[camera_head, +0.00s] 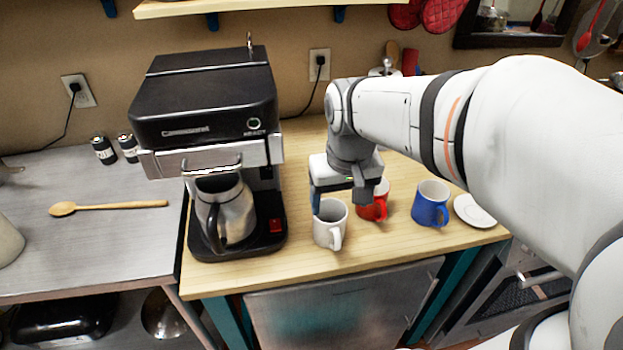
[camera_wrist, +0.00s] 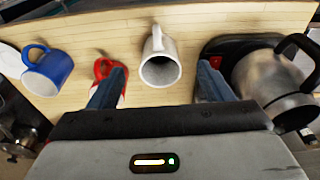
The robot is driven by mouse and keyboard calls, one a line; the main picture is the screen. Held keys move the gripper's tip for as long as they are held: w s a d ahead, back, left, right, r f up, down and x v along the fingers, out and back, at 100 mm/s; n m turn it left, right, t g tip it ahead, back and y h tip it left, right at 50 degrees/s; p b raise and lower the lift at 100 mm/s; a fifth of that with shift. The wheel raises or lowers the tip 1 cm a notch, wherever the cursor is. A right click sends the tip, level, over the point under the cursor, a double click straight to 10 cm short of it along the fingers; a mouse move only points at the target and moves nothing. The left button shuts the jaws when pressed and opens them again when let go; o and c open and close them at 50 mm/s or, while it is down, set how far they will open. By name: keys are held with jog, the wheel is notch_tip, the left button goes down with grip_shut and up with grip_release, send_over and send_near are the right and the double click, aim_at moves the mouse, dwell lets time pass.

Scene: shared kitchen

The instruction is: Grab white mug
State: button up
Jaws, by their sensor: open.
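The white mug (camera_head: 329,224) stands upright on the wooden counter, between the coffee machine and a red mug, its handle toward the front edge. My gripper (camera_head: 340,198) is above it, with one finger over the mug's left side and the other to its right. In the wrist view the white mug (camera_wrist: 160,62) lies between the two fingers, beyond their tips, with its handle pointing away. My gripper (camera_wrist: 160,82) is open and empty there. I cannot tell the exact height of the fingertips over the rim.
The red mug (camera_head: 373,203) stands close on the right, partly hidden by my gripper. A blue mug (camera_head: 431,205) and white saucer (camera_head: 474,211) are farther right. The coffee machine (camera_head: 205,110) with its metal pot (camera_head: 226,212) is on the left. Bare counter (camera_head: 285,250) lies in front.

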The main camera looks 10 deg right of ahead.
aim_at(330, 219)
jog(key=o, duration=0.5)
jog(key=shift+g, duration=0.8)
jog(key=w+f, duration=0.2)
jog(key=w+f+b, duration=0.1)
jog(key=w, duration=0.1)
jog(key=w+f+b, duration=0.1)
jog(key=w+f, duration=0.1)
jog(key=shift+w+a+f, duration=0.15)
jog(key=shift+w+f, duration=0.15)
jog(key=shift+w, duration=0.1)
jog(key=shift+d+f, duration=0.15)
jog(key=shift+f, duration=1.8)
jog(key=shift+d+f, duration=0.15)
jog(key=shift+f, duration=1.8)
